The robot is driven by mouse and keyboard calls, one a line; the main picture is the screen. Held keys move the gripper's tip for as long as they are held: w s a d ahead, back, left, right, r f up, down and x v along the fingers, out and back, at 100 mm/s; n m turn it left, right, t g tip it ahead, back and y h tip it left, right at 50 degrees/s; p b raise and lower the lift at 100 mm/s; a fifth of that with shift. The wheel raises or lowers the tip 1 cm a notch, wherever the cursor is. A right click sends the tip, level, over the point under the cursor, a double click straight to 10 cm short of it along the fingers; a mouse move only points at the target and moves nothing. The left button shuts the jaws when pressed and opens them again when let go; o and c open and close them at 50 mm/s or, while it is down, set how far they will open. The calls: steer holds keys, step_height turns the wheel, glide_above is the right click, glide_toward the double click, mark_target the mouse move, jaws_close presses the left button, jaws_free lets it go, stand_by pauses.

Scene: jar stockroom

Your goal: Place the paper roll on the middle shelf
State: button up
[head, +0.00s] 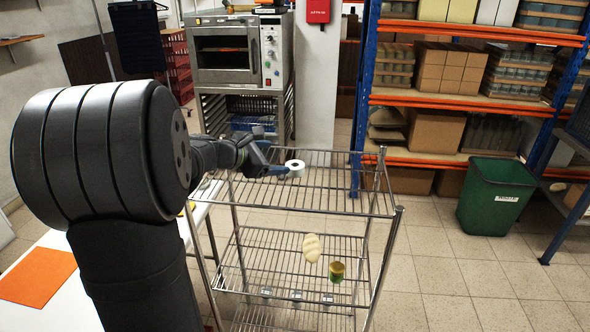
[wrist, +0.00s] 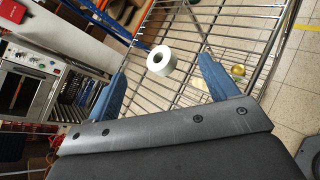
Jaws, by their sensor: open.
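The white paper roll (head: 295,168) is on the top shelf (head: 335,185) of a wire rack, close to the tip of my gripper (head: 277,170). The wrist view shows the roll (wrist: 157,66) between and beyond the two blue fingers of my gripper (wrist: 163,72), with a gap on each side. The gripper is open and holds nothing. The middle shelf (head: 265,262) of the rack bears a pale bread-like item (head: 312,247) and a green and yellow can (head: 337,271). My arm hides part of the rack's left side.
The middle shelf's left part looks bare. Rack posts, including the front right one (head: 386,262), stand at the corners. An oven (head: 225,55) stands behind, a green bin (head: 495,195) to the right, and an orange sheet (head: 38,277) lies on a white table at left.

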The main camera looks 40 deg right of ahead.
steer(key=a+n+t, duration=0.1)
steer(key=n, duration=0.1)
steer(key=a+f+n, duration=0.1)
steer(key=a+n, duration=0.1)
steer(key=a+f+n+t, duration=0.1)
steer(key=n, duration=0.1)
steer(key=shift+a+n+t, duration=0.3)
steer(key=shift+d+f, duration=0.1)
steer(key=shift+f, duration=0.1)
glide_toward(294, 165)
steer(key=x, duration=0.5)
steer(key=shift+w+f, duration=0.1)
steer(key=shift+w, duration=0.2)
steer(key=shift+s+x, duration=0.15)
steer(key=shift+x, duration=1.15)
steer(key=shift+s+x, duration=0.1)
steer(key=shift+x, duration=1.2)
steer(key=shift+s, duration=0.1)
steer(key=c, duration=1.1)
steer(key=shift+c, duration=0.2)
